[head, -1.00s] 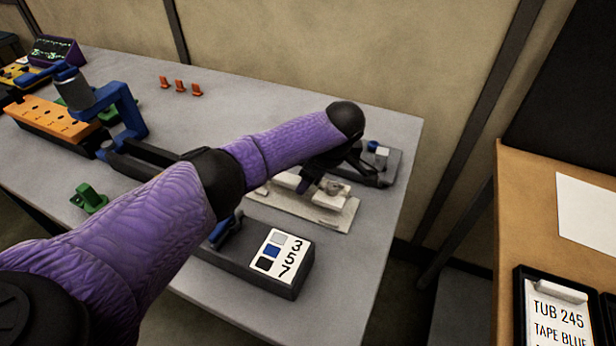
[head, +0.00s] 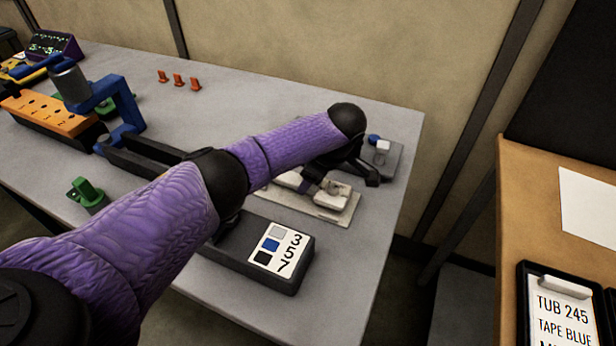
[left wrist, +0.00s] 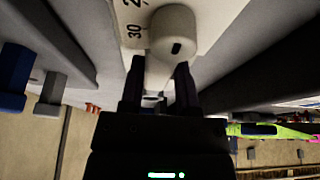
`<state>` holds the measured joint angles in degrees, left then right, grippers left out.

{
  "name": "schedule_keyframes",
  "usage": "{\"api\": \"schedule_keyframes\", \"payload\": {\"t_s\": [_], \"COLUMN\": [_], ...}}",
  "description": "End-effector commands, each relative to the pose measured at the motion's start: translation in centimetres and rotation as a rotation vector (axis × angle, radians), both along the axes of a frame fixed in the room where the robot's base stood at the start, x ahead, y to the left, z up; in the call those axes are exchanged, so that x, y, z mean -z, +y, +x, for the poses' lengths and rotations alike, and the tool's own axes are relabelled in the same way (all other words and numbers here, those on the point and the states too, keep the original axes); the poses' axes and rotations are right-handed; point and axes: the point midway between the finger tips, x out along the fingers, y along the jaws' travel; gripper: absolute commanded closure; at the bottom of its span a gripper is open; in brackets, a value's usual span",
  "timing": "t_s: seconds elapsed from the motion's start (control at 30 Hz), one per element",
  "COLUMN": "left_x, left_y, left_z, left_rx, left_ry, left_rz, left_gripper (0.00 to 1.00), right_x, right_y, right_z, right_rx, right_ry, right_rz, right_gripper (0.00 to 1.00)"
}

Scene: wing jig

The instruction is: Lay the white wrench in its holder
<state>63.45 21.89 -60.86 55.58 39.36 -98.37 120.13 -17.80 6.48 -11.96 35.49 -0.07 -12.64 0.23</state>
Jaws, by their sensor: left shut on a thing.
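My left gripper (head: 333,178) reaches over a pale board (head: 345,217) near the table's right end. In the left wrist view, its two dark fingers (left wrist: 158,78) are closed on a narrow white piece, which I take to be the white wrench (left wrist: 155,76). A round off-white end with a dark slot (left wrist: 176,34) shows just beyond the fingertips. White blocks (head: 332,196) stand on the board, just below the gripper; the pale board seems to be the holder. I cannot tell whether the wrench touches it. My arm hides part of both. My right gripper is not in view.
A grey block with blue and white pieces (head: 392,160) stands just right of the gripper. A dark block with a number card (head: 278,250) lies in front. A green part (head: 86,195), a blue bracket (head: 122,105) and orange pegs (head: 178,80) are left. Free table lies behind the arm.

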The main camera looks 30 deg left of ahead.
Motion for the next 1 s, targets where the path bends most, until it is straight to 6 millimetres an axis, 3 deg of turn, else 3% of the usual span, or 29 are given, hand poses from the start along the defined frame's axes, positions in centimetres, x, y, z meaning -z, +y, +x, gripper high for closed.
{"api": "schedule_keyframes", "payload": {"t_s": [0.43, 0.47, 0.63, 0.9, 1.0], "left_x": [1.1, 1.1, 1.1, 1.1, -0.9], "left_y": [0.0, 0.0, 0.0, 0.0, -0.7], "left_z": [0.0, 0.0, 0.0, 0.0, 0.1], "left_rx": [0.000, 0.000, 0.000, 0.000, 0.001], "left_ry": [0.000, 0.000, 0.000, 0.001, -0.002], "left_rz": [0.000, 0.000, 0.000, 0.000, -0.001], "left_gripper": [1.00, 0.55, 0.19, 0.18, 0.18], "right_x": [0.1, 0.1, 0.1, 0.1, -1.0], "right_y": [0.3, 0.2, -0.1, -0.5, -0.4], "right_z": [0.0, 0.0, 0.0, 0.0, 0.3], "right_rx": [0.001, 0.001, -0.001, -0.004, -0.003], "right_ry": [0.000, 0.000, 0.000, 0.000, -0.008], "right_rz": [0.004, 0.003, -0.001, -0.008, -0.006], "right_gripper": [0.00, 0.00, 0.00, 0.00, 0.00]}}
